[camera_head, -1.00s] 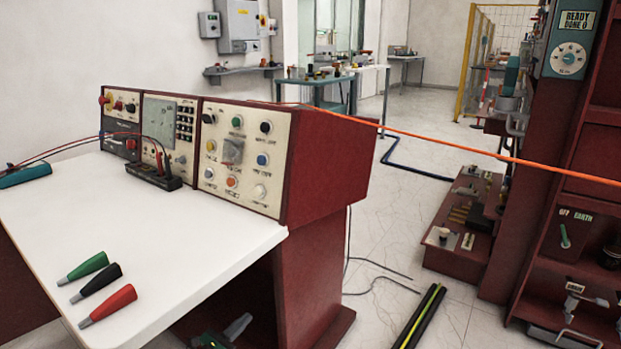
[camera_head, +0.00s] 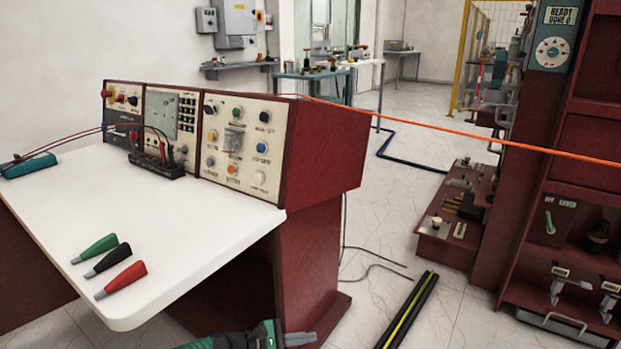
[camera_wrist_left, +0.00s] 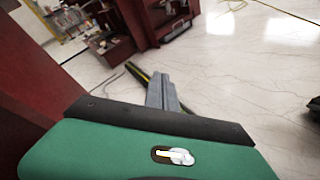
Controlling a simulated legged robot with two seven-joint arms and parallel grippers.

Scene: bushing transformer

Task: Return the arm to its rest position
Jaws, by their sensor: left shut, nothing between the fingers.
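My left gripper (camera_head: 302,339) shows at the bottom edge of the head view, green and black with grey fingers. It is low, in front of the red console's base, beside and below the white worktop. Its fingers are together and hold nothing. In the left wrist view the grey fingers (camera_wrist_left: 163,92) point out over the pale floor. Most of my left arm is out of the head view. My right gripper is not seen in the head view.
The white worktop (camera_head: 170,240) carries green, black and red probes (camera_head: 120,278). The red console (camera_head: 320,150) stands behind it. A black and yellow strip (camera_head: 408,312) lies on the floor. An orange cable (camera_head: 450,131) crosses to the red rack (camera_head: 520,170). The floor between is mostly clear.

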